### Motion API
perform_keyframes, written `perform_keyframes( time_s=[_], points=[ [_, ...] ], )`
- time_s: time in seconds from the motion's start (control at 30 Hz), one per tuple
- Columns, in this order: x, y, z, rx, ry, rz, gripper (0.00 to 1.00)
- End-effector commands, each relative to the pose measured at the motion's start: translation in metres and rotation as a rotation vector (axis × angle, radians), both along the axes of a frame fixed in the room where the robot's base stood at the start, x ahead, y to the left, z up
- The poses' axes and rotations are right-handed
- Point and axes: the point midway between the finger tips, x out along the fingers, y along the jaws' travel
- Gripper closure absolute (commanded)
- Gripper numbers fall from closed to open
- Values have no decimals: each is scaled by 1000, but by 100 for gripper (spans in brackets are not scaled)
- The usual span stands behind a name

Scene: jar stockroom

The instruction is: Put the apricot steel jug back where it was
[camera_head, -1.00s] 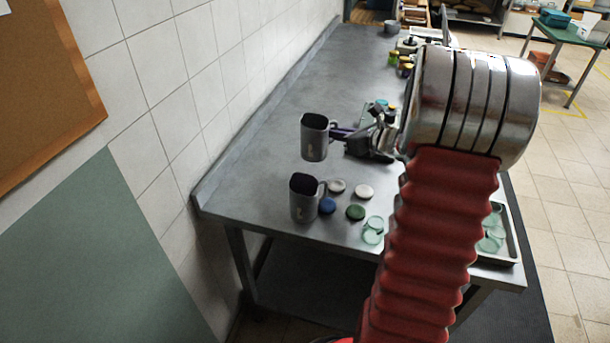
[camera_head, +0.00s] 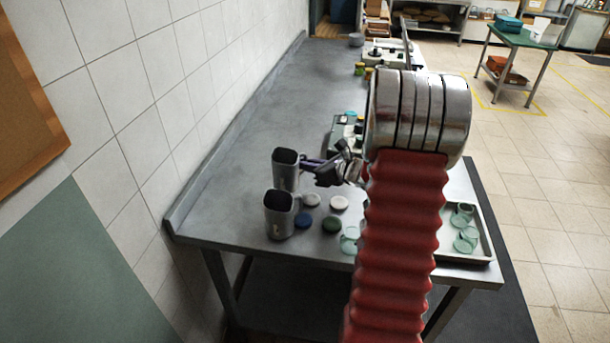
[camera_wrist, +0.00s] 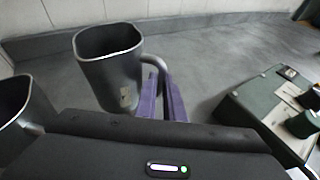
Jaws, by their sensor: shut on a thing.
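Two grey steel jugs with dark insides show; neither looks apricot in colour. My gripper (camera_head: 308,163) is shut on the handle of the farther jug (camera_head: 285,172). In the wrist view this held jug (camera_wrist: 108,68) is upright, with a small label low on its side and its handle between my purple fingers (camera_wrist: 163,92). I cannot tell whether its base touches the bench. The second jug (camera_head: 279,216) stands nearer on the grey bench (camera_head: 225,190). Its rim also shows at the left edge of the wrist view (camera_wrist: 18,112).
A white lid (camera_head: 339,202), a blue lid (camera_head: 303,221) and a green lid (camera_head: 332,225) lie right of the nearer jug. A green box (camera_wrist: 268,105) stands right of my fingers. The bench toward the tiled wall is clear.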

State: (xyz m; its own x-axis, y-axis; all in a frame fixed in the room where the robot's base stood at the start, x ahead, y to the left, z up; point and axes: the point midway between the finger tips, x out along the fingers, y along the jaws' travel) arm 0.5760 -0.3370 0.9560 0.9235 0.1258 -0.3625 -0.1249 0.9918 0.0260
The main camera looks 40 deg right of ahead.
Motion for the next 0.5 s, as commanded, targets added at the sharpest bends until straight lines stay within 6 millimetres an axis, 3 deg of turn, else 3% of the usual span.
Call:
perform_keyframes(
  time_s=[0.27,0.5],
  points=[
    [0,0,-3,1,0,1,100],
    [0,0,-29,3,0,0,100]
  ],
)
